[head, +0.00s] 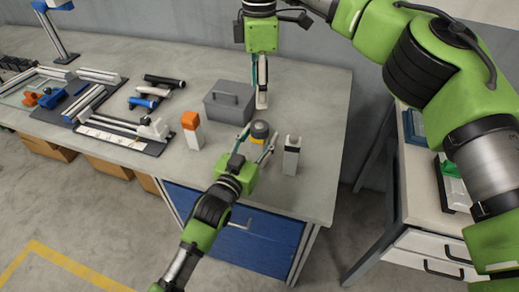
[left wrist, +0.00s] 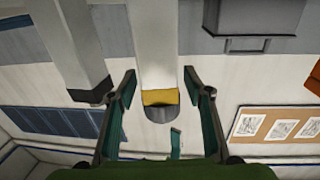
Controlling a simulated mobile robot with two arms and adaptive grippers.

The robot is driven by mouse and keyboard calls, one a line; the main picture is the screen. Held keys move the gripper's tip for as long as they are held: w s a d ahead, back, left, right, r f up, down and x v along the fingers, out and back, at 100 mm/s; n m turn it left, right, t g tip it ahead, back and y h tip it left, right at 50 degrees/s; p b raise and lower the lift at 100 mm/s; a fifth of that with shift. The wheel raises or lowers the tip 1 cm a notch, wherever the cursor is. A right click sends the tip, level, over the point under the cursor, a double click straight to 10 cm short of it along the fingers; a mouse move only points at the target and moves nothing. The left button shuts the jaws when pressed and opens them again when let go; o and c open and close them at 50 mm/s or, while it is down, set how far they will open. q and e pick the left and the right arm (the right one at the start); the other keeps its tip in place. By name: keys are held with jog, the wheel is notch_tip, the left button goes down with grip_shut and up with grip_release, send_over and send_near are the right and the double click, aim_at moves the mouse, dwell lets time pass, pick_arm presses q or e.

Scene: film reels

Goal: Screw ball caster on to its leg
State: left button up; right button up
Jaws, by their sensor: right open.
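The ball caster (head: 260,130), dark grey with a yellow band, stands upright on the table. In the left wrist view the yellow and grey caster (left wrist: 161,103) sits in line at the end of a pale leg (left wrist: 157,40). Whether it is fully seated cannot be told. My left gripper (head: 257,144) is open, with one finger on each side of the caster and gaps between; it also shows in the left wrist view (left wrist: 160,88). My right gripper (head: 262,98) is open, pointing down behind the caster, beside the grey box.
A white and grey upright piece (head: 291,158) stands close on the right. An orange-capped white piece (head: 192,132) stands to the left. A grey handled box (head: 229,103) is behind. Parts and profiles lie on a dark mat (head: 128,137) at left. The table's front edge is near.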

pick_arm(q)
jog(key=v, duration=1.2)
jog(key=shift+s, duration=0.1)
